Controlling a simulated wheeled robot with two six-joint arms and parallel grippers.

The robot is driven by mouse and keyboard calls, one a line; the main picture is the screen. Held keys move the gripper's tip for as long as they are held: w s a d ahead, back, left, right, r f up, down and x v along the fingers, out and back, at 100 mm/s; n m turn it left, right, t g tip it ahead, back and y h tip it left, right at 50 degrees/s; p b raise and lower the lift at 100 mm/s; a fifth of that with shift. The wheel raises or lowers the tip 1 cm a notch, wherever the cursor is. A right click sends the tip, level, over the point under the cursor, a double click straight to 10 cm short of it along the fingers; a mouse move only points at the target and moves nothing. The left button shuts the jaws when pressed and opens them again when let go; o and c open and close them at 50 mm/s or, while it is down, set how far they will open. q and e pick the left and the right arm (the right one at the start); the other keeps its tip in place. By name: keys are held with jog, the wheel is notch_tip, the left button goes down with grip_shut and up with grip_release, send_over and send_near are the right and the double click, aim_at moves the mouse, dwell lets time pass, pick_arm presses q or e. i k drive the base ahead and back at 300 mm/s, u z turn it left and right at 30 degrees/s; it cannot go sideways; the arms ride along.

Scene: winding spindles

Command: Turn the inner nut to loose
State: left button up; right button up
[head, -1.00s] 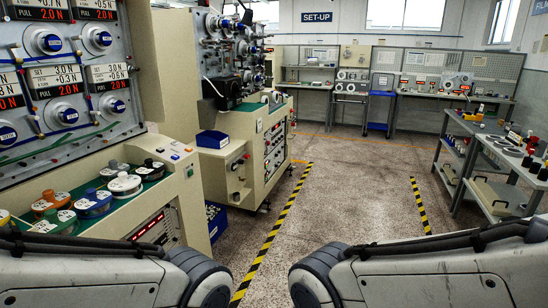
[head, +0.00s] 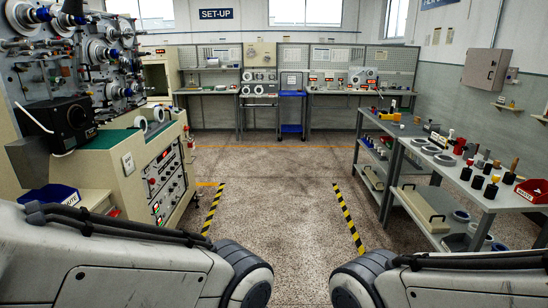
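No inner nut can be made out in the head view. A winding machine (head: 140,165) with several spindles and spools (head: 100,52) on its upright panel stands at the left, too far off to tell any nut on it. Both my arms reach in from the lower corners, but only their thick grey links show. Neither gripper is in the picture.
A grey shelved table (head: 415,165) with several small tools and rings stands at the right. Yellow-black floor stripes (head: 349,218) edge a clear aisle ahead. Benches (head: 345,92) and a blue cart (head: 291,110) line the back wall. A blue bin (head: 50,196) sits at left.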

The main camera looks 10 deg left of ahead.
aim_at(80, 21)
jog(key=z, duration=0.15)
jog(key=i, duration=2)
jog(key=u, duration=0.25)
jog(key=i, duration=2)
jog(key=u, duration=1.35)
jog(key=i, duration=1.8)
jog(key=u, duration=0.7)
